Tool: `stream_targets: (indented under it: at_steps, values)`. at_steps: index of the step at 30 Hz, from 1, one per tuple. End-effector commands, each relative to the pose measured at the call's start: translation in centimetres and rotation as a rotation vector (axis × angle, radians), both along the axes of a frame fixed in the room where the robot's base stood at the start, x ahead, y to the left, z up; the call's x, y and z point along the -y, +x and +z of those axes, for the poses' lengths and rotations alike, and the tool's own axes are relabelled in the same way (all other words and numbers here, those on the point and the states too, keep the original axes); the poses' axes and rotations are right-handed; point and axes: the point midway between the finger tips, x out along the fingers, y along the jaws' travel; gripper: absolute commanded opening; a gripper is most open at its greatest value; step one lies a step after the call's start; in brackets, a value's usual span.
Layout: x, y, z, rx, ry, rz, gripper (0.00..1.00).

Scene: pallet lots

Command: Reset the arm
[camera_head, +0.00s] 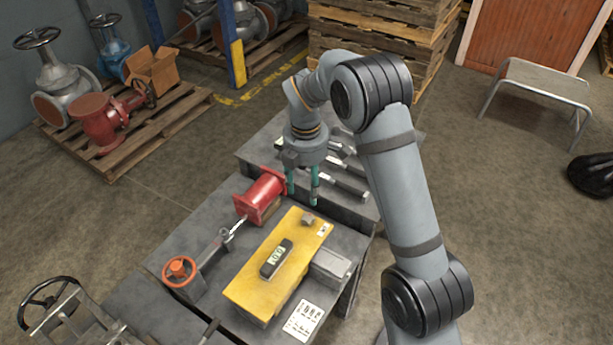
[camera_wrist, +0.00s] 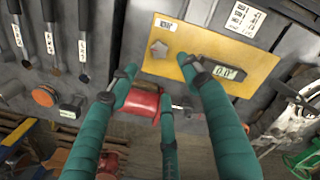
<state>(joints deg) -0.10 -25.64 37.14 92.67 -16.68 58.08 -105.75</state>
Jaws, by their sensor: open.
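My gripper (camera_head: 303,190) is open and hangs above the workbench (camera_head: 160,258), pointing down. Its teal fingers (camera_wrist: 165,110) spread apart in the wrist view with nothing held between them. In the head view the fingers are beside the red cylindrical part (camera_head: 262,196), to its right, and over the far side of the yellow board (camera_head: 255,270). The wrist view shows the red part (camera_wrist: 145,103) partly hidden behind the fingers. My arm is bent over the right side of the bench.
A dark device with a lit display (camera_head: 276,258) and a small grey piece (camera_head: 308,219) sit on the yellow board. An orange handwheel (camera_head: 179,271) is at the bench's left. Several dark-handled tools (camera_wrist: 53,45) lie on the back shelf. Pallets with valves (camera_head: 105,120) stand behind.

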Motion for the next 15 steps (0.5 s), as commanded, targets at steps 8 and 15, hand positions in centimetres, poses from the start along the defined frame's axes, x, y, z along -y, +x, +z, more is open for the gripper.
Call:
stream_targets:
  at_steps: [8,15]
  values:
    - [0.0,0.0,-0.6,-0.002,-0.001,0.001,0.48]
    - [0.1,-0.1,-4.4,-0.005,-0.003,0.001,0.48]
